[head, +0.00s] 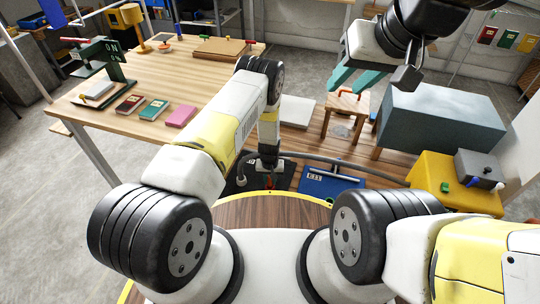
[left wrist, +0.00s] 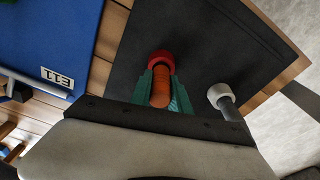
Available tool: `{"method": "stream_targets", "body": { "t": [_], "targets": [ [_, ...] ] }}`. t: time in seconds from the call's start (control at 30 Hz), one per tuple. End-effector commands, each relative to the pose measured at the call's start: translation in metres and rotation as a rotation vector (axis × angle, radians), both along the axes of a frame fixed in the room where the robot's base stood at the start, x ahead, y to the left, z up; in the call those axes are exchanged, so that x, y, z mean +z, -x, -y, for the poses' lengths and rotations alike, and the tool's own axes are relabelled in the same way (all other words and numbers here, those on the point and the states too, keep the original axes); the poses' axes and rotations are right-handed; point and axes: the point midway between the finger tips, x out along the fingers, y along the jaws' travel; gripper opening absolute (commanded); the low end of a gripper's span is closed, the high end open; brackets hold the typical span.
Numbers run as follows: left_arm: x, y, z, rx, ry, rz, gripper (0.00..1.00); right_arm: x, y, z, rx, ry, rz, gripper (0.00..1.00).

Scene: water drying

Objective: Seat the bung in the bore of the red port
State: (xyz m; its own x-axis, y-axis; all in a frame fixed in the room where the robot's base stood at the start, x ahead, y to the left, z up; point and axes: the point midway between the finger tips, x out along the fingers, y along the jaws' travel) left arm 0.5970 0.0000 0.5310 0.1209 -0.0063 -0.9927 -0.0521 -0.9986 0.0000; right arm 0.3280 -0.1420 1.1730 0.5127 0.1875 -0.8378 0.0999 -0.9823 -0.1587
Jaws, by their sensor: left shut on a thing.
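My left gripper (left wrist: 160,82) is shut on the orange-brown bung (left wrist: 161,92), with a teal finger on each side of it. In the left wrist view the bung's far end meets the ring of the red port (left wrist: 160,57) and lines up with it. I cannot tell how far the bung is inside the bore, as its end is hidden. In the head view the left gripper (head: 268,170) points down over the dark board, and a small red part shows at its tips. My right gripper (head: 353,78) is raised at the upper right, teal fingers apart and empty.
A white-capped port (left wrist: 218,94) stands on the dark board (left wrist: 195,35), right of the red port. A blue case (head: 328,184) with a label lies beside the board. A wooden stool (head: 345,103), grey block (head: 440,118) and yellow box (head: 437,173) stand to the right.

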Motion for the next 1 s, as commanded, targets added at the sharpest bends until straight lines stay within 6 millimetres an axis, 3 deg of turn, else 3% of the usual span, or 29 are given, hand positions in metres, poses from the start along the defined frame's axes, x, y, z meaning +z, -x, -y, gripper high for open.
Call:
{"method": "stream_targets", "body": {
  "t": [0.73,0.77,0.8,0.9,1.0],
  "targets": [
    [-0.012,0.0,0.0,0.0,0.0,0.0,0.0,0.0,0.0,0.0,0.0,0.0,0.0,0.36],
    [-0.012,0.0,0.0,0.0,0.0,0.0,0.24,0.0,0.0,0.0,0.0,0.0,0.0,0.36],
    [-0.012,0.0,0.0,0.0,0.0,0.0,0.32,0.0,0.0,0.0,0.0,0.0,0.0,0.36],
    [-0.012,0.0,0.0,0.0,0.0,0.0,0.48,0.0,0.0,0.0,0.0,0.0,0.0,0.36],
    [-0.012,0.0,0.0,0.0,0.0,0.0,0.48,0.0,0.0,0.0,0.0,0.0,0.0,0.36]
  ]
}}
